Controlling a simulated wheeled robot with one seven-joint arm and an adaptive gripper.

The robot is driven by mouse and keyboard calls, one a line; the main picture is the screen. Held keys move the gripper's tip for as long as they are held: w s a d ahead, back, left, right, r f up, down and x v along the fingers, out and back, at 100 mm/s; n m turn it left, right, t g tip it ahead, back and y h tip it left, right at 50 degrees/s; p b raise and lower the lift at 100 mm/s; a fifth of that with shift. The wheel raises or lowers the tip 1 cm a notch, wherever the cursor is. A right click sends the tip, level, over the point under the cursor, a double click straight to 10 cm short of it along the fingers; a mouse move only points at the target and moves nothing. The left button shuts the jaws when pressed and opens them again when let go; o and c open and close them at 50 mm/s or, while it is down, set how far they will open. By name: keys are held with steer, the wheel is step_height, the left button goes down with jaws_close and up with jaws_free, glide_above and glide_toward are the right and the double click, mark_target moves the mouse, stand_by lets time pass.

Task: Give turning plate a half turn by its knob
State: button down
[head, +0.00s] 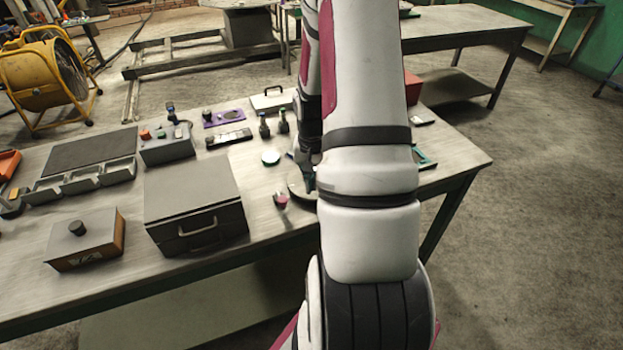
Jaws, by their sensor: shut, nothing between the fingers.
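A round, pale, dark-edged disc that looks like the turning plate (296,192) lies on the workbench, mostly hidden behind my arm. I cannot make out its knob. My gripper (309,182) points down at this disc. It is small and partly covered by my own arm. Its fingers are shut with nothing held. I cannot tell whether the fingertips touch the plate or its knob.
A small magenta-topped item (281,202) stands just left of the disc. A pale round lid (270,158) and dark bottles (264,127) are behind. A grey case (195,205) and a knobbed box (87,240) fill the left. The bench's front edge (265,243) is near.

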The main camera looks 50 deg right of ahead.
steer(key=shift+f+b, duration=0.6)
steer(key=shift+f, duration=1.1)
steer(key=shift+s+d, duration=0.1)
steer(key=shift+s+d+p, duration=0.2)
steer(key=shift+s+p, duration=0.1)
steer(key=shift+s+d, duration=0.1)
steer(key=shift+s+d, duration=0.2)
steer(key=shift+s, duration=0.05)
steer(key=shift+d, duration=0.1)
